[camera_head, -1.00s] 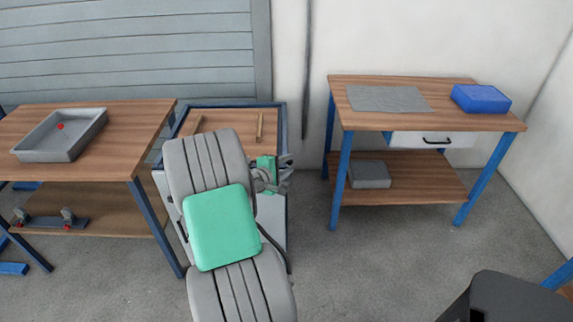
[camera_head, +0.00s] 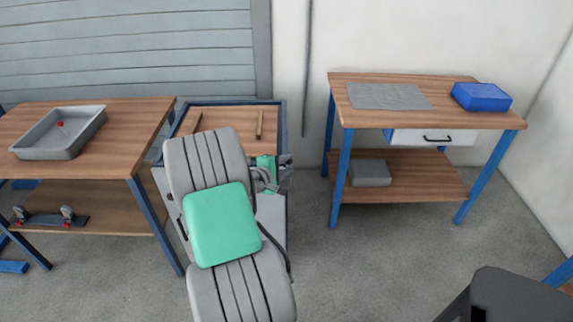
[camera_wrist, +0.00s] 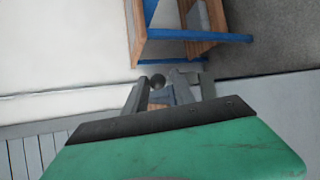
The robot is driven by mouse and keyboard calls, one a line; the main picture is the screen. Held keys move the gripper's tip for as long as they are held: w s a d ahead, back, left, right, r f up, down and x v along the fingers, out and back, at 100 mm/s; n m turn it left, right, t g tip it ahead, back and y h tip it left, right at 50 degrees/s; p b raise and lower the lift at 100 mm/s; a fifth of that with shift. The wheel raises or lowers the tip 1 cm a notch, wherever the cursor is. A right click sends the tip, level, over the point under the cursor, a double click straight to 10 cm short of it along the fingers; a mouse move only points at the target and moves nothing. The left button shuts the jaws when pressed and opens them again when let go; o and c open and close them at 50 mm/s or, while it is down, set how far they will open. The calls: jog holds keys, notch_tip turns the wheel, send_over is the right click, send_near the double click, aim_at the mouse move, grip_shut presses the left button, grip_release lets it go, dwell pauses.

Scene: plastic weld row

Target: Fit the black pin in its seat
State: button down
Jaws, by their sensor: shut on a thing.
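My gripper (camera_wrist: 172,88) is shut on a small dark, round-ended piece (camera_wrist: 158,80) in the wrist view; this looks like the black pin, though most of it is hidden. In the head view my gripper (camera_head: 284,168) is in front of the right side of the blue-framed cart, partly behind my own arm. The pin cannot be made out there. I cannot pick out its seat in either view.
A left bench (camera_head: 120,150) carries a grey tray (camera_head: 60,133) with a red item in it. The cart (camera_head: 225,103) has wooden strips on top. A right bench (camera_head: 450,118) holds a grey mat (camera_head: 388,97) and a blue box (camera_head: 481,97). Open floor lies between cart and right bench.

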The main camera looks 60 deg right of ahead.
jog(key=shift+s+a+f, duration=0.1)
jog(key=shift+a+f, duration=0.05)
jog(key=shift+f, duration=0.4)
jog(key=c, duration=1.1)
grip_release()
jog(key=shift+f, duration=0.15)
notch_tip(320, 180, up, 8)
jog(key=p, duration=0.5)
jog(key=shift+f, duration=0.2)
